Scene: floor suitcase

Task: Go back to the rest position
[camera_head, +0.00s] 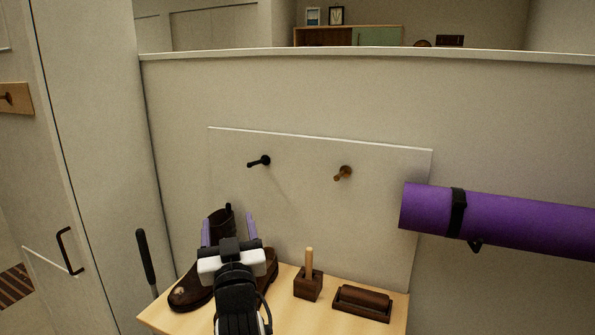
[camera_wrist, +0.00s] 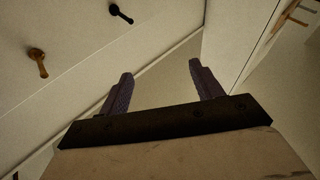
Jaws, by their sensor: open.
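My gripper (camera_head: 230,230) is raised in front of the wooden bench top and the wall panel, with its two purple fingers spread apart. In the wrist view the fingers (camera_wrist: 157,88) are open with nothing between them. A pair of brown boots (camera_head: 190,290) stands on the bench behind my gripper and arm, which hide part of them. I cannot tell whether the gripper touches the boots, but it appears apart from them.
The bench (camera_head: 290,315) also holds a dark block with a peg (camera_head: 308,285) and a dark wooden brush (camera_head: 362,302). A black hook (camera_head: 259,161) and a brown hook (camera_head: 343,173) stick out of the panel. A purple roll (camera_head: 510,220) is mounted at right.

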